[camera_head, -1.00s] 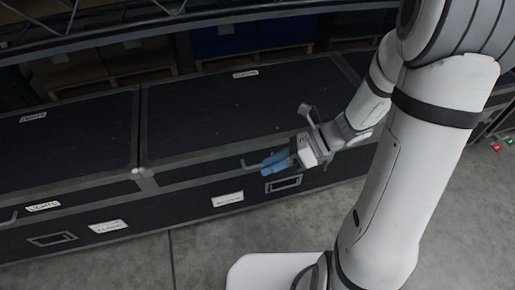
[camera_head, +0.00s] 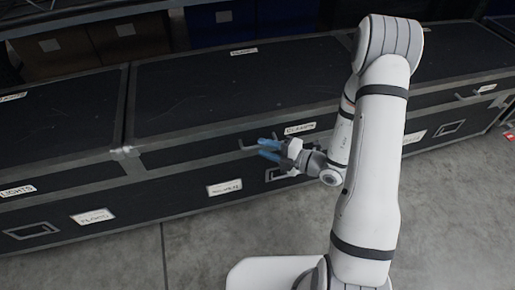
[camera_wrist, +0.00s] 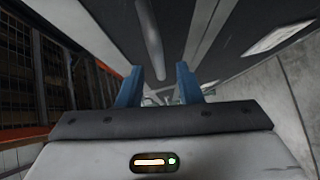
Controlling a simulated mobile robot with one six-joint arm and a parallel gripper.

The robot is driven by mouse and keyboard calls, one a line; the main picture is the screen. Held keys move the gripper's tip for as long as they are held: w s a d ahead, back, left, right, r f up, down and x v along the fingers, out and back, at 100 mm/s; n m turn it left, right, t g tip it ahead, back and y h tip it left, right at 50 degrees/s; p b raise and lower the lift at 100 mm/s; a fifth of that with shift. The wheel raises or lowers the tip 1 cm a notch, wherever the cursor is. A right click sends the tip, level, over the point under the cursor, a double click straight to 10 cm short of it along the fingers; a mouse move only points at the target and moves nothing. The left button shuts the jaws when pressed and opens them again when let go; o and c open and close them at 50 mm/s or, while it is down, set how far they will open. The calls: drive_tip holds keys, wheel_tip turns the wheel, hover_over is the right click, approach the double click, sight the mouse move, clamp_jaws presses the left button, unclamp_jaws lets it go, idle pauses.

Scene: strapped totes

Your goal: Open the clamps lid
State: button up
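The clamps lid (camera_head: 215,95) is the wide black top of the middle case and lies closed. Its front edge carries a white CLAMPS label (camera_head: 299,128) and a thin grey handle (camera_head: 249,146). My gripper (camera_head: 266,149) is in front of the lid's front edge, its blue fingers pointing left, close to the handle. In the wrist view my gripper (camera_wrist: 158,88) has its two fingers apart, with no object clearly held between them. Small grey shapes show beyond the fingertips. I cannot tell whether the fingers touch the handle.
A LIGHTS case (camera_head: 55,125) adjoins on the left, with a metal corner fitting (camera_head: 124,152) at the seam. Another black case (camera_head: 460,70) stands on the right. Shelved boxes (camera_head: 130,40) are behind. Bare concrete floor (camera_head: 220,235) lies in front.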

sight(259, 146)
drive_tip(key=shift+b+x, duration=0.3)
drive_tip(key=shift+x, duration=1.3)
clamp_jaws()
